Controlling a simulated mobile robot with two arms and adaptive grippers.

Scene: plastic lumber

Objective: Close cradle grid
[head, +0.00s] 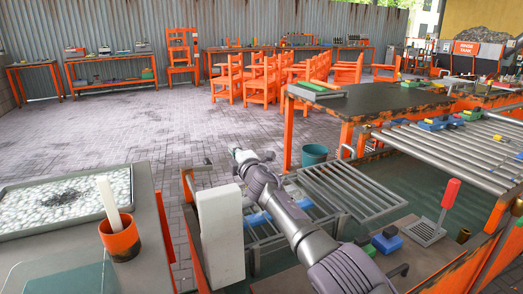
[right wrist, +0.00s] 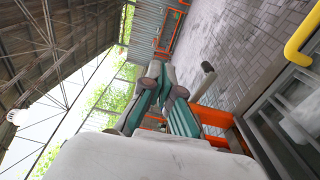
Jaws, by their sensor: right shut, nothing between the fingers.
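A barred metal grid (head: 350,188) stands tilted over the greenish tank in the head view, right of my right arm. More bars of a lower rack (head: 268,228) with blue pieces show beneath and beside the arm, which hides part of them. I cannot tell if the two touch. My right gripper (head: 238,154) is shut and empty, held above the tank's far left side, apart from the grid. Its teal-padded fingers meet in the right wrist view (right wrist: 165,90). Metal bars (right wrist: 268,125) show there at the right. My left gripper is not in view.
A white block (head: 219,238) stands left of my right arm.

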